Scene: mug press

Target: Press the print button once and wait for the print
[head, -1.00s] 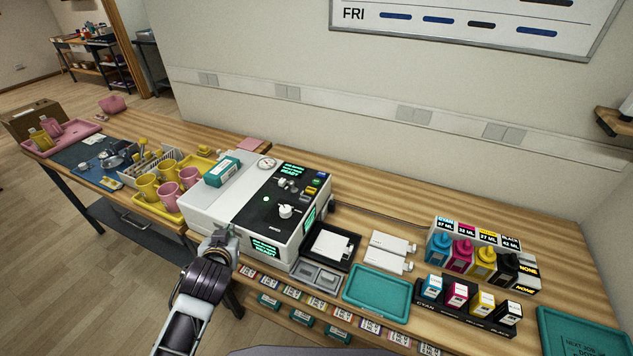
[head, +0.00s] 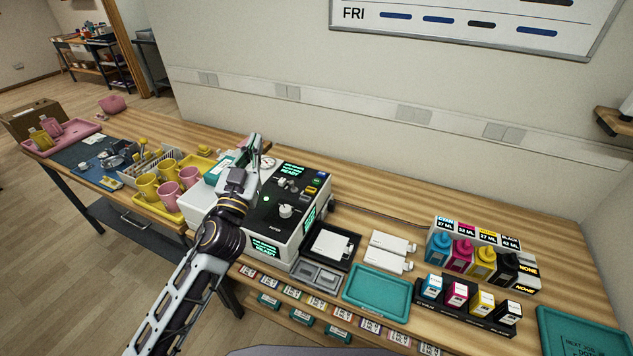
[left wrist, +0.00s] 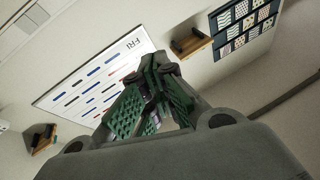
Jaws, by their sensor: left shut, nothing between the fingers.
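The mug press (head: 278,233) is a white machine with a black control panel on the bench. The panel has lit green displays, a white knob (head: 285,211), a green light and small buttons (head: 311,188) near its back right corner. Which of them is the print button I cannot tell for sure. My right gripper is not in view.
Yellow and pink mugs (head: 147,186) stand in a yellow tray left of the press. A teal box is partly hidden behind my gripper. Right of the press are a black tray, a teal tray (head: 377,293), white cartridges and ink bottles (head: 462,251). The back bench strip is clear.

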